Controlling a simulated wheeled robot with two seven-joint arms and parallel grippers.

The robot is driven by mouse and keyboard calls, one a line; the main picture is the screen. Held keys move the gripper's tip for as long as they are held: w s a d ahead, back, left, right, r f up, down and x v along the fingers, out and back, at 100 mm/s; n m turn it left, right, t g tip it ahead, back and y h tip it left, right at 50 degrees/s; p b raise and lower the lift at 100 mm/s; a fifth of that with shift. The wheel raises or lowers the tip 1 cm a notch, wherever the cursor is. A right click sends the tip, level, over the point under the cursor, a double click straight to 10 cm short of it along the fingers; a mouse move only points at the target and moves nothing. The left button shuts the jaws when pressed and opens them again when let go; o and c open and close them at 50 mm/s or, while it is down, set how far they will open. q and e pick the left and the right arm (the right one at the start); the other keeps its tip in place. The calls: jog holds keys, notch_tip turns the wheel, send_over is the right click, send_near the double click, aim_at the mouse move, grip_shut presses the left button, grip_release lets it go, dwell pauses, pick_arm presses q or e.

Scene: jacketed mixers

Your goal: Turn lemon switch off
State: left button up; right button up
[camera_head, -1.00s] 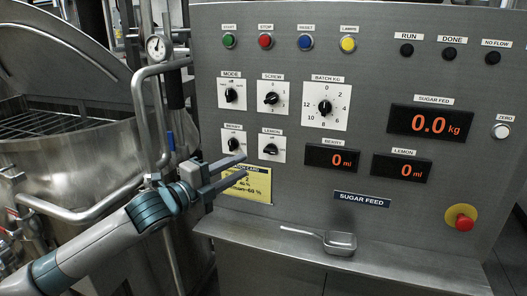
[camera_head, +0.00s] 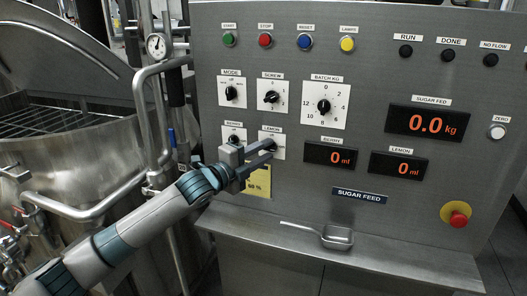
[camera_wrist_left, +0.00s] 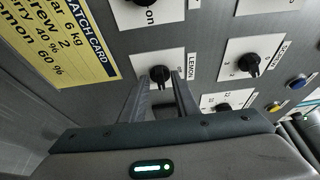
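The lemon switch is a black knob on a white plate (camera_head: 266,134) on the grey panel. In the head view my left gripper (camera_head: 270,150) covers most of it. The wrist view shows the black knob (camera_wrist_left: 160,74) between and just beyond the two fingertips of my left gripper (camera_wrist_left: 160,80), which are apart. I cannot tell whether the fingers touch the knob, and its exact pointing is unclear. The lemon display (camera_head: 400,167) reads 0 ml. My right gripper is in neither view.
The berry switch (camera_wrist_left: 145,3) sits beside the lemon switch, and the screw switch (camera_head: 271,97) is above it. The yellow batch card (camera_head: 259,184) is below, partly hidden by my gripper. A metal scoop (camera_head: 337,237) lies on the ledge. A steel vessel (camera_head: 75,160) stands at left.

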pick_arm(q)
grip_shut()
